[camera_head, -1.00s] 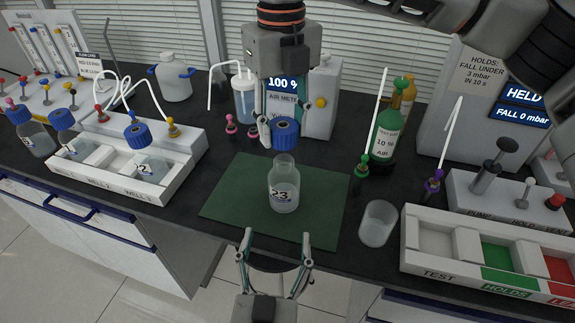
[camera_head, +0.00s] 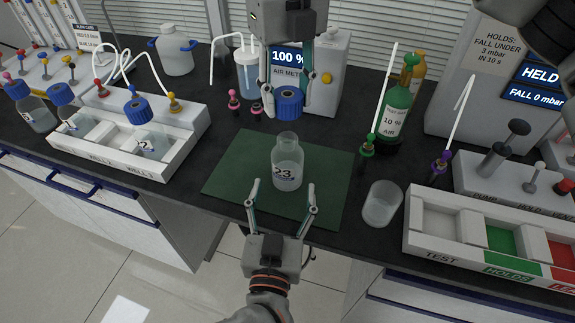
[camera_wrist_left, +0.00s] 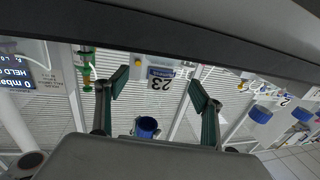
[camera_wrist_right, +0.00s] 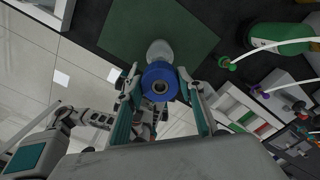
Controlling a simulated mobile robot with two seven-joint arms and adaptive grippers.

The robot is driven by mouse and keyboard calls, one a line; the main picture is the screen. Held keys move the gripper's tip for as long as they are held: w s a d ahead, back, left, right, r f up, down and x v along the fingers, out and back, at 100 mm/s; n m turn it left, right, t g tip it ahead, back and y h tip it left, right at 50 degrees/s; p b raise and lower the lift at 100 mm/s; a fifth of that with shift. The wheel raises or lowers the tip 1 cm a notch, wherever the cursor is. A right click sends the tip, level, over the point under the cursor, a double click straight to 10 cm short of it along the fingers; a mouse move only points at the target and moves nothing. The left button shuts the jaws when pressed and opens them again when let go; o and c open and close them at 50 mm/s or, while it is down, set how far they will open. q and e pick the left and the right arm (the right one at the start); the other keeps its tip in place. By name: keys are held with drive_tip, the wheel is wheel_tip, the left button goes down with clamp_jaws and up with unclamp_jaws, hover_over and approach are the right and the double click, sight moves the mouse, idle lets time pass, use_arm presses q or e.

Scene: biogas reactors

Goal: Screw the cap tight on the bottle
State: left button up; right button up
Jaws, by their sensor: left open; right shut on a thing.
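The clear bottle (camera_head: 287,165) marked 23 stands upright and uncapped on the green mat (camera_head: 232,160). It shows upside down in the left wrist view (camera_wrist_left: 160,76). The blue cap (camera_head: 289,101) is held by my right gripper (camera_head: 289,104), above and slightly behind the bottle's mouth, apart from it. In the right wrist view the cap (camera_wrist_right: 160,82) sits between the fingertips and partly hides the bottle (camera_wrist_right: 159,48). My left gripper (camera_head: 284,196) is open, its fingers pointing at the bottle from the front, one to each side, not touching it.
A clear beaker (camera_head: 381,204) stands right of the mat. A white rack (camera_head: 150,145) with blue-capped bottles is on the left. A sorting tray (camera_head: 440,255) is at the front right. A green bottle (camera_head: 393,115) and an air meter (camera_head: 320,75) stand behind.

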use_arm(q)
drive_tip(key=w, duration=0.7)
drive_tip(key=shift+d, duration=0.4)
drive_tip(key=c, duration=1.7)
use_arm(e)
hover_over(287, 137)
drive_tip(key=shift+f, duration=2.5)
drive_tip(key=shift+f, duration=0.9)
drive_tip(key=shift+f, duration=0.6)
